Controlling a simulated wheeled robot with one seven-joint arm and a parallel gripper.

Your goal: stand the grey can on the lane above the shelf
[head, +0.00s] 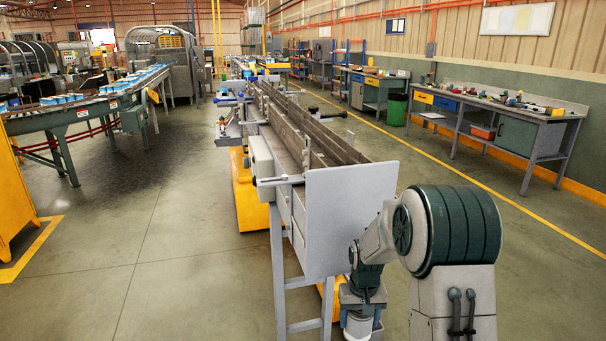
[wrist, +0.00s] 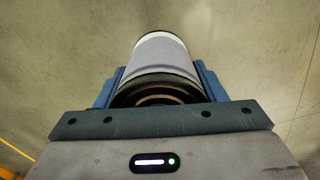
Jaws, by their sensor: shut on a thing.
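My gripper (wrist: 160,84) is shut on the grey can (wrist: 163,52), with one blue finger on each side of it. The can's dark, ringed end faces the wrist camera, and bare floor shows behind it. In the head view the can (head: 357,328) hangs below my gripper at the bottom edge, and its lower part is cut off. It is below and in front of the grey end plate (head: 346,215) of the long lane (head: 300,128). The lane has upright metal side walls and runs away from me. I cannot make out a separate shelf below it.
The lane's grey legs (head: 280,270) stand near the can on the left. A yellow base (head: 245,190) stands under the lane. A conveyor with blue-and-white goods (head: 60,115) is at the left, and a workbench (head: 500,115) at the right. Open floor lies on both sides.

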